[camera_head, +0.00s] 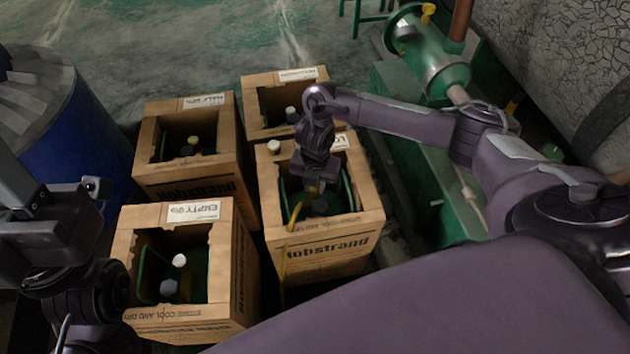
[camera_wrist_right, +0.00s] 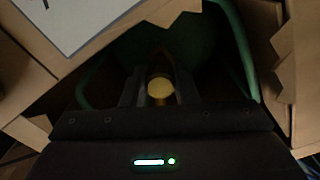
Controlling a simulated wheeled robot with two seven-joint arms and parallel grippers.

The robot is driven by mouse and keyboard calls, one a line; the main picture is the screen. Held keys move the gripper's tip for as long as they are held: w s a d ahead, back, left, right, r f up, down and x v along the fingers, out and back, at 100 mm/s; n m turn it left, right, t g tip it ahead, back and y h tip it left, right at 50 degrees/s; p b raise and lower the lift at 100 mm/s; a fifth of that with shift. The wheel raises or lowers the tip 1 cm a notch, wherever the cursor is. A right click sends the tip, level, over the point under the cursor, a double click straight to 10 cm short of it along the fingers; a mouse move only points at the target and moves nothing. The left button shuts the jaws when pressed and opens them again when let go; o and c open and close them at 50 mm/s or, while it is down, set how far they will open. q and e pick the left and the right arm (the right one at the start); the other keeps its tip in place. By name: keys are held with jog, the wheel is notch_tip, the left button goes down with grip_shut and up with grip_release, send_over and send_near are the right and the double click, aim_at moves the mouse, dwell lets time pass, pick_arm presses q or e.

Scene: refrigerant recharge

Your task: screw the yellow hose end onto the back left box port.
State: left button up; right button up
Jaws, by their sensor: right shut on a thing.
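The back left box (camera_head: 163,176) is an open cardboard carton with a label that seems to read "HALF". The green cylinder inside has a small pale port (camera_head: 193,140) and a dark knob. My right gripper (camera_head: 318,190) points down into the front right box (camera_head: 330,259), away from the back left box. It is shut on the yellow hose end, a yellow round piece (camera_wrist_right: 160,88) between its fingers in the right wrist view. The yellow hose (camera_head: 294,217) hangs over that box's front. My left gripper (camera_head: 95,188) is at the left edge; its fingers are unclear.
The back right box (camera_head: 252,103) stands behind the front right one. A blue drum (camera_head: 75,135) is at left, green machinery (camera_head: 440,75) at right. Floor behind the boxes is clear.

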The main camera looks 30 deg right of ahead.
jog(key=shift+r+m+p, duration=0.15)
jog(key=shift+m+p, duration=1.05)
jog(key=shift+p, duration=0.05)
jog(key=shift+s, duration=0.1)
jog(key=shift+m+p, duration=0.3)
